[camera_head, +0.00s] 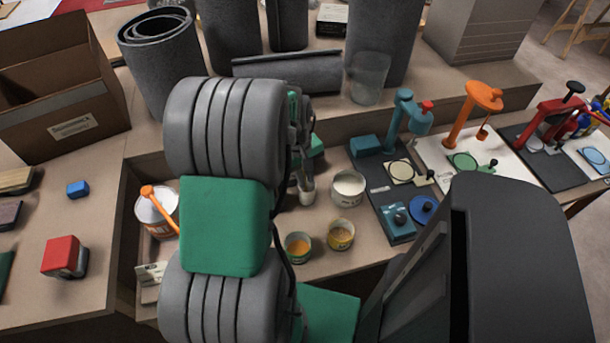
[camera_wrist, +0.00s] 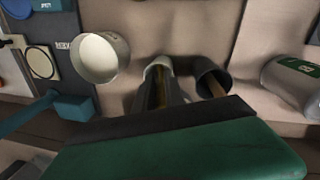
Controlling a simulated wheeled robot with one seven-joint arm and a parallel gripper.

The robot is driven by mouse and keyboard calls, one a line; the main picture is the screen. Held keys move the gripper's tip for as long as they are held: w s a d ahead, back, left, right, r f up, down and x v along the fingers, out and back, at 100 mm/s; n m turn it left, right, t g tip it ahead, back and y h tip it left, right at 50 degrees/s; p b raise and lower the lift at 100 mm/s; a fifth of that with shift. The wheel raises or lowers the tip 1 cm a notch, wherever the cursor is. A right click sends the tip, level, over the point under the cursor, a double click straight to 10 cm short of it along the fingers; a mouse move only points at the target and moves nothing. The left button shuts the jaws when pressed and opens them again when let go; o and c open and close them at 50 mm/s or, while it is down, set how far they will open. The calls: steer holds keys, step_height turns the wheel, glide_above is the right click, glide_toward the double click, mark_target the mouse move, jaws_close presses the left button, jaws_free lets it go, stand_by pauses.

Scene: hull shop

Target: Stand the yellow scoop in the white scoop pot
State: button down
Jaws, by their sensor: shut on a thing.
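My gripper (camera_wrist: 163,95) shows in the wrist view, its fingers shut on a narrow yellow piece, which I take for the yellow scoop (camera_wrist: 160,88). Only a dim strip of it shows between the fingers. A small white pot (camera_wrist: 157,62) stands right at the fingertips, and the scoop lines up with its mouth. I cannot tell whether the scoop's end is inside or above it. In the head view a small whitish pot (camera_head: 306,193) shows below my wrist. My arm hides most of the gripper and the scoop there.
Close by stand a wider white tub (camera_head: 348,187), a dark pot with a brown stick (camera_wrist: 212,82) and a can (camera_wrist: 292,84). Two small tins with orange contents (camera_head: 298,246) stand nearer. A teal stand (camera_head: 405,115) is to the right. Grey rolls (camera_head: 160,55) line the back.

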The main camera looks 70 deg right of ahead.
steer(key=c, duration=1.3)
jaws_free()
steer(key=shift+o, duration=0.5)
steer(key=o, duration=0.7)
steer(key=shift+r, duration=0.1)
steer(key=shift+r+p, duration=4.05)
steer(key=shift+r, duration=0.85)
